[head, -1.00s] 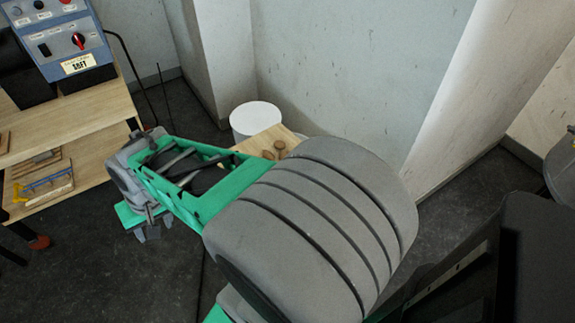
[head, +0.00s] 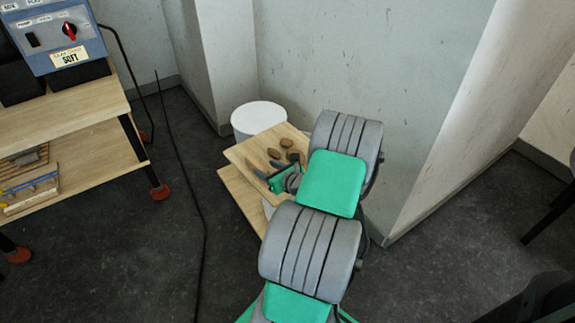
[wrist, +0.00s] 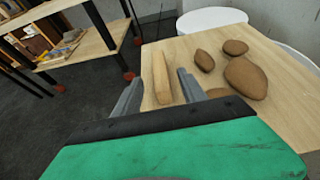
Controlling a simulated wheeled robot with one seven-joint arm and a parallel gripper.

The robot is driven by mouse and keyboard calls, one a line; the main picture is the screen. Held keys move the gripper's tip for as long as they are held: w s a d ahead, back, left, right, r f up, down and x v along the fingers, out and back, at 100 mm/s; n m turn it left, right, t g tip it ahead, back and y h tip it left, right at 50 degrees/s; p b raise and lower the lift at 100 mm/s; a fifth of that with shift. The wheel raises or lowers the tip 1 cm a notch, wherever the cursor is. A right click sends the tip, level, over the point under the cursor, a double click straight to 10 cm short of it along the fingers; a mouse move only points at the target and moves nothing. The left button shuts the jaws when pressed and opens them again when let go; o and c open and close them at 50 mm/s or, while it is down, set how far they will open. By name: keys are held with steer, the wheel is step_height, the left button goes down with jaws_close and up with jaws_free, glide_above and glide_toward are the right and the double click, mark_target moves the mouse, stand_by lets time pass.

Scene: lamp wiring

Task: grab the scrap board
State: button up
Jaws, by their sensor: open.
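The scrap board appears to be the narrow, pale wooden piece (wrist: 161,80) lying on a small light-wood tabletop (wrist: 211,120) in the wrist view. My gripper (wrist: 158,76) is open, with one grey finger on each side of the piece in that picture. Neither finger clearly touches it, and I cannot tell how far above the top they are. In the head view my gripper (head: 268,168) is over the left part of the tabletop (head: 236,155), and the narrow piece is hard to make out there.
Several brown rounded lumps (wrist: 246,78) lie right of the narrow piece. A white round stool or drum (head: 258,118) stands behind the small table, near the wall. A workbench (head: 70,112) with a blue control box (head: 55,38) is at the left. A dark cable crosses the floor.

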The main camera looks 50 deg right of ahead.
mark_target(259, 165)
steer(key=b+x, duration=0.1)
steer(key=x, duration=0.1)
steer(key=b+x, duration=0.1)
steer(key=x, duration=0.1)
steer(key=b+x, duration=0.1)
steer(key=x, duration=0.2)
steer(key=shift+f, duration=0.3)
steer(key=shift+r, duration=0.1)
steer(key=shift+c, duration=0.6)
jaws_close()
